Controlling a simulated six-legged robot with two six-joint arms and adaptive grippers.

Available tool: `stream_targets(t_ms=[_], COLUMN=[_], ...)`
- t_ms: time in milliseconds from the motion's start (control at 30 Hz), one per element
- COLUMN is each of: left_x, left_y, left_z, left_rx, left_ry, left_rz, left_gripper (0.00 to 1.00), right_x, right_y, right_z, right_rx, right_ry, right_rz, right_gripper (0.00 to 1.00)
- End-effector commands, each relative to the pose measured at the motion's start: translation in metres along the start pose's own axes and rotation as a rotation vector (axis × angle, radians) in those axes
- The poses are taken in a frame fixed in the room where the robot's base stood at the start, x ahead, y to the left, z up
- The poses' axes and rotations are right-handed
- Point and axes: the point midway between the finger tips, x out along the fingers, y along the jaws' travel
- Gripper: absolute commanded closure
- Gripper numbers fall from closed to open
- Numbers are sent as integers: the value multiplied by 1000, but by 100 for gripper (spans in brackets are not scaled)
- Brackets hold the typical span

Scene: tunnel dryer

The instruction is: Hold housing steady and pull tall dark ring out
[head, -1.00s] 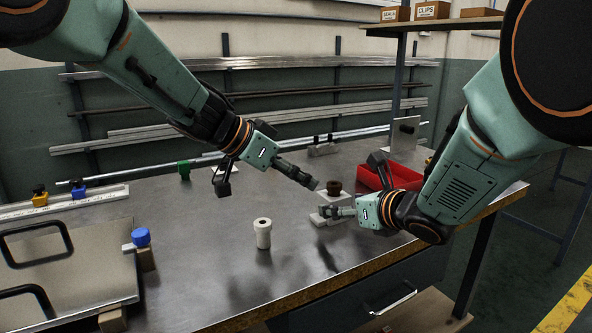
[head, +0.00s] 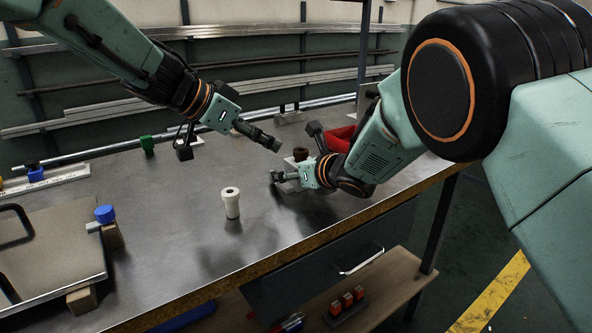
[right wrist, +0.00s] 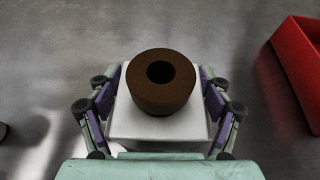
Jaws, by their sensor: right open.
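A dark brown ring (head: 300,153) with a round hole stands upright on or in a white square block (head: 291,161), which looks like the housing. How deep the ring sits is hidden. In the right wrist view the ring (right wrist: 162,92) is centred over the block (right wrist: 135,128). My right gripper (right wrist: 160,85) is open, its fingers on either side of the block; contact is unclear. In the head view the right gripper (head: 276,176) is low in front of the block. My left gripper (head: 275,146) hangs just left of and above the ring, apart from it; its jaw gap is unclear.
A white hollow cylinder (head: 231,204) stands on the bench to the left. A red bin (head: 341,138) is behind my right gripper. A tray with black handles (head: 48,262) and a blue-capped piece (head: 105,214) lie at left.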

Motion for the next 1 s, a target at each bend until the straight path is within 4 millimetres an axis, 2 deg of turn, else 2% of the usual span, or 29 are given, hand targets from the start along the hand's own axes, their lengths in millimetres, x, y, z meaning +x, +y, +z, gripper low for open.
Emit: stream_targets(t_ms=[200, 900, 1000], left_x=[0, 0, 0], left_y=[0, 0, 0], left_z=[0, 0, 0], left_rx=[0, 0, 0], left_ry=[0, 0, 0], left_rz=[0, 0, 0], left_gripper=[62, 62, 62], right_x=[0, 0, 0], right_y=[0, 0, 0], right_z=[0, 0, 0], right_rx=[0, 0, 0], right_ry=[0, 0, 1], right_rz=[0, 0, 0], right_gripper=[22, 82, 86])
